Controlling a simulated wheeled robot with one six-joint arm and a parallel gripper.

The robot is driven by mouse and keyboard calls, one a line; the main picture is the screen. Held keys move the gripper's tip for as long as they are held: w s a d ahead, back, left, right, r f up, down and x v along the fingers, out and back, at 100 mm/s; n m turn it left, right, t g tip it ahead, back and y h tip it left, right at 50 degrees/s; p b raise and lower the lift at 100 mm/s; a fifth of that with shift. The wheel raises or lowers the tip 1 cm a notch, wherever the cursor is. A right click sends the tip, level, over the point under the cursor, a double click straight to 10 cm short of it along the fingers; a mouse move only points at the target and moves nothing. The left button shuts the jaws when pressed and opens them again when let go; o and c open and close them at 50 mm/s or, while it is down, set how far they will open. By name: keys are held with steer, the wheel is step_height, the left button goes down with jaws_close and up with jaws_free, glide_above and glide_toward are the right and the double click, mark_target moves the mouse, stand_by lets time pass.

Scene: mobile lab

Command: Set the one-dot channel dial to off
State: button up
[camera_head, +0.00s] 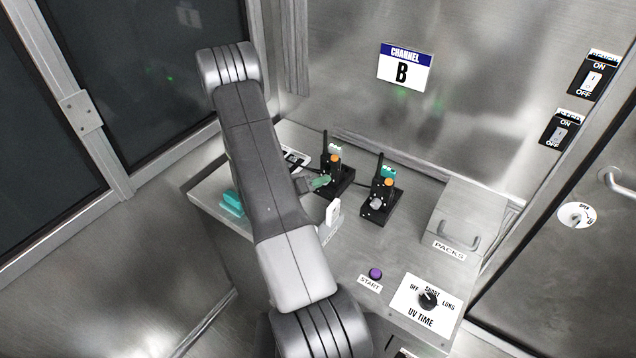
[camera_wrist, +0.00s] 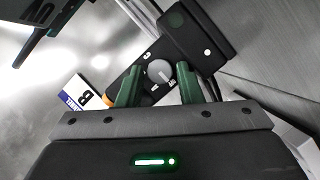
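A black radio (camera_head: 333,165) with an antenna and an orange top stands in a black base at the left of the counter. In the wrist view, a grey round dial (camera_wrist: 160,72) with small white marks around it sits on the radio's black face. One white dot (camera_wrist: 207,52) shows on the black base beside it. My gripper (camera_wrist: 160,66) is open, with a green finger on either side of the dial. I cannot tell whether the fingers touch it or which mark it points to. In the head view, my gripper (camera_head: 320,182) is at the left radio, whose dial is hidden.
A second radio (camera_head: 381,190) with a grey dial stands close on the right. Further right are a PACKS box (camera_head: 470,220), a purple START button (camera_head: 375,273) and a UV TIME dial (camera_head: 428,299). A CHANNEL B sign (camera_head: 405,68) hangs on the back wall.

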steer(key=shift+o, duration=1)
